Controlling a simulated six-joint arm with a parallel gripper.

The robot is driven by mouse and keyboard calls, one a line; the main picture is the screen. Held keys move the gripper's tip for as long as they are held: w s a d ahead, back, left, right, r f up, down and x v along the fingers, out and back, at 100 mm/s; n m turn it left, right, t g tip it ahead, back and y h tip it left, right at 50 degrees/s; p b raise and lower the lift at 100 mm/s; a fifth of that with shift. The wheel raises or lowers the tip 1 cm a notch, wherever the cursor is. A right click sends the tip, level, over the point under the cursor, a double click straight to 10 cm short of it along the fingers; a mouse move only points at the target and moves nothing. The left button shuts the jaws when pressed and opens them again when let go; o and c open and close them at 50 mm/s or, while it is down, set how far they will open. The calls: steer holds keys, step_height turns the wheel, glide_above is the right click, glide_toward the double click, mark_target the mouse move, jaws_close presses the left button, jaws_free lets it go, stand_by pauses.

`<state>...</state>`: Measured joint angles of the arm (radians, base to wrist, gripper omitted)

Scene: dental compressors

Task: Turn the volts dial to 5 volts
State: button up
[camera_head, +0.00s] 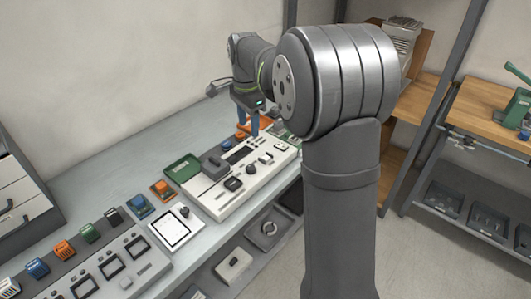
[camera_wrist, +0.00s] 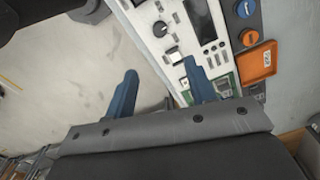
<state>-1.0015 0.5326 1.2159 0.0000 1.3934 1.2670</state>
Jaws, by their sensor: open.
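A white console (camera_head: 222,207) lies on the grey bench in the head view, with a dark display, switches and dark knobs. A black round dial (camera_head: 233,184) sits on its front part; I cannot read any label, so I cannot tell whether it is the volts dial. In the wrist view, the white panel (camera_wrist: 146,17) carries a black dial (camera_wrist: 160,28) beyond my fingertips. My gripper (camera_head: 247,128) has blue fingers pointing down over the console's far end. In the wrist view my gripper (camera_wrist: 161,68) is open and empty, its fingers apart, clear of the dial.
A green tray (camera_head: 182,168) lies behind the console, and an orange tray (camera_wrist: 257,63) shows in the wrist view. A small white panel with a knob (camera_head: 183,211) and several coloured blocks stand to the left. A wooden table (camera_head: 481,105) stands at right. Floor in front is clear.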

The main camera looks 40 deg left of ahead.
mark_target(251, 167)
step_height(251, 167, down, 16)
steer(key=shift+f, duration=0.15)
stand_by(0.3)
steer(key=c, duration=1)
steer(key=shift+o, duration=0.2)
steer(key=shift+n, duration=0.3)
steer(key=n, duration=0.5)
steer(key=shift+n, duration=0.3)
steer(key=n, duration=0.5)
steer(key=shift+n, duration=0.3)
